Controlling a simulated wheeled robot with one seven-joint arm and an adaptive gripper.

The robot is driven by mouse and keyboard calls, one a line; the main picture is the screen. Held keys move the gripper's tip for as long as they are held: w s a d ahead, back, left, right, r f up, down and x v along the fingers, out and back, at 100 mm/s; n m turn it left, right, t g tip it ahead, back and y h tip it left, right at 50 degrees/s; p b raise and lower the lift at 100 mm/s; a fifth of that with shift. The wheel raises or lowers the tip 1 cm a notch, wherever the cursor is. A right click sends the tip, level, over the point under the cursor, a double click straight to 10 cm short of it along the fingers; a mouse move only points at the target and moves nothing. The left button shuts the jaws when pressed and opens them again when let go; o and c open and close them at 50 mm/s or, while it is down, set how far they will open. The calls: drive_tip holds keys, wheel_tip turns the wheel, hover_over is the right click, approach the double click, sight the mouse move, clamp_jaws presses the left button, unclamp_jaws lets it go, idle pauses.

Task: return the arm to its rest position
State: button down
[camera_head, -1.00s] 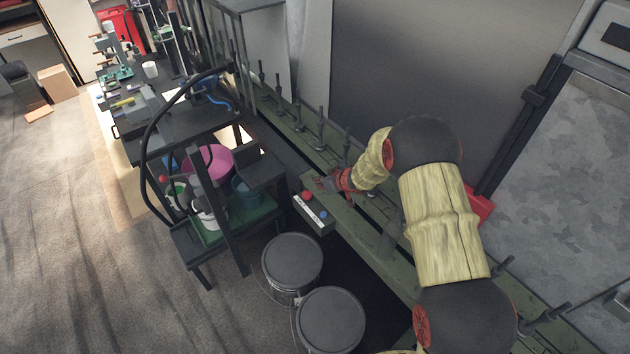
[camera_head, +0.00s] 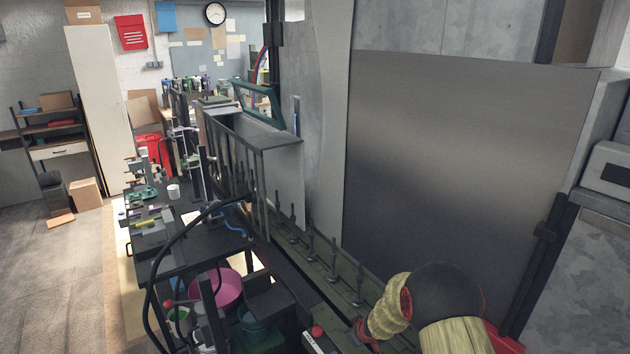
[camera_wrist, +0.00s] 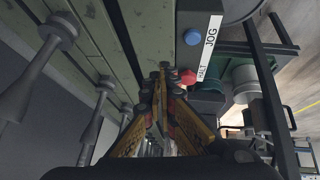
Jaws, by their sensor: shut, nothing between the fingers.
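My gripper (camera_wrist: 165,72) is shut and empty in the wrist view, its fingers pressed together above the green conveyor rail. In the head view my arm stretches over the rail at the lower right, in yellowish sleeves with dark joints; only part of the gripper end shows near the bottom edge. The control box with its JOG and HALT label (camera_wrist: 209,48) lies just beyond the fingertips in the wrist view. Its red button (camera_wrist: 188,76) appears close to the right finger; I cannot tell whether they touch. A blue button (camera_wrist: 193,38) sits further along.
Several upright spindles (camera_head: 333,262) line the green rail, close to my arm. A dark cart (camera_head: 175,255) with a pink tub (camera_head: 225,287) stands left of the rail. A large grey panel (camera_head: 450,160) rises behind my arm. Open floor (camera_head: 60,290) lies at the far left.

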drive_tip(key=s+d+r+m+g+h, duration=0.2)
drive_tip(key=s+d+r, duration=0.3)
drive_tip(key=s+r, duration=0.25)
drive_tip(key=s+d+r+m+g+h, duration=0.1)
drive_tip(key=s+d+r+g+h, duration=0.1)
drive_tip(key=s+d+r, duration=0.55)
drive_tip(key=s+a+r+m+t+y, duration=0.1)
drive_tip(key=s+a+r, duration=0.2)
drive_tip(key=s+r, duration=0.9)
drive_tip(key=s+a+r+m+t+y, duration=0.1)
drive_tip(key=s+a+r+m+t, duration=0.1)
drive_tip(key=s+r, duration=1)
drive_tip(key=s+a, duration=0.1)
drive_tip(key=s, duration=0.2)
drive_tip(key=shift+s+m, duration=0.3)
